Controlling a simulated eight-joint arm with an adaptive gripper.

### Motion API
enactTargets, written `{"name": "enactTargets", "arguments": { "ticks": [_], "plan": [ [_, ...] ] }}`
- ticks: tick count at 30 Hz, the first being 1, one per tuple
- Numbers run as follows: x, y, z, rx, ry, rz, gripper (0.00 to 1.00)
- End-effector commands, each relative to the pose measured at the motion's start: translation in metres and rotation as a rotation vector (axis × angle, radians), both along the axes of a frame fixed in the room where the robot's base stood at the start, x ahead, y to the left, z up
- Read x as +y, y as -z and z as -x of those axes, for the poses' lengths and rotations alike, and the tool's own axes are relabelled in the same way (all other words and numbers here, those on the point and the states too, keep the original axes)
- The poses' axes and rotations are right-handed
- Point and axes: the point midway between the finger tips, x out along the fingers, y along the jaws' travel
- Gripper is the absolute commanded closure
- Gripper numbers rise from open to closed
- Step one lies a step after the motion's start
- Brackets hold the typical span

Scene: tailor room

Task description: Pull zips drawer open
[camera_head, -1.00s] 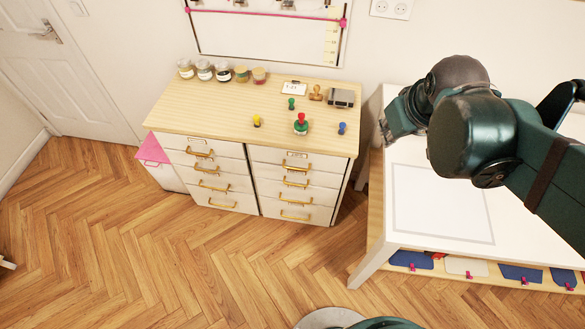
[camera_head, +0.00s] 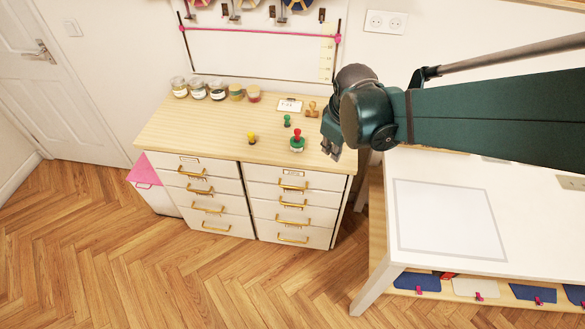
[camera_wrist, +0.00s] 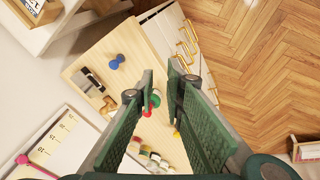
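A white drawer cabinet (camera_head: 249,211) with a pale wooden top stands against the wall. It has two columns of drawers with brass handles, and all look shut. The left top drawer (camera_head: 190,162) and the right top drawer (camera_head: 294,180) carry small labels, too small to read, so I cannot tell which is the zips drawer. My gripper (camera_head: 335,156) is over the right end of the cabinet top, apart from all handles. In the wrist view my gripper (camera_wrist: 161,74) is open and empty, with brass handles (camera_wrist: 184,48) beyond its fingers.
Stamps, including a red and green one (camera_head: 297,142), and several jars (camera_head: 217,90) stand on the cabinet top. A white table (camera_head: 520,245) stands close on the right. A pink-lidded bin (camera_head: 143,172) is at the left. The floor (camera_head: 210,285) in front is clear.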

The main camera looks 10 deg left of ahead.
Motion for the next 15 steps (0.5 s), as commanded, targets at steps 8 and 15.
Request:
{"name": "enactTargets", "arguments": {
  "ticks": [8, 15],
  "plan": [
    [0.043, 0.056, -0.019, 0.036, -0.149, 0.056, 0.87],
    [0.081, 0.106, -0.029, 0.065, -0.279, 0.103, 0.87]
  ]
}}
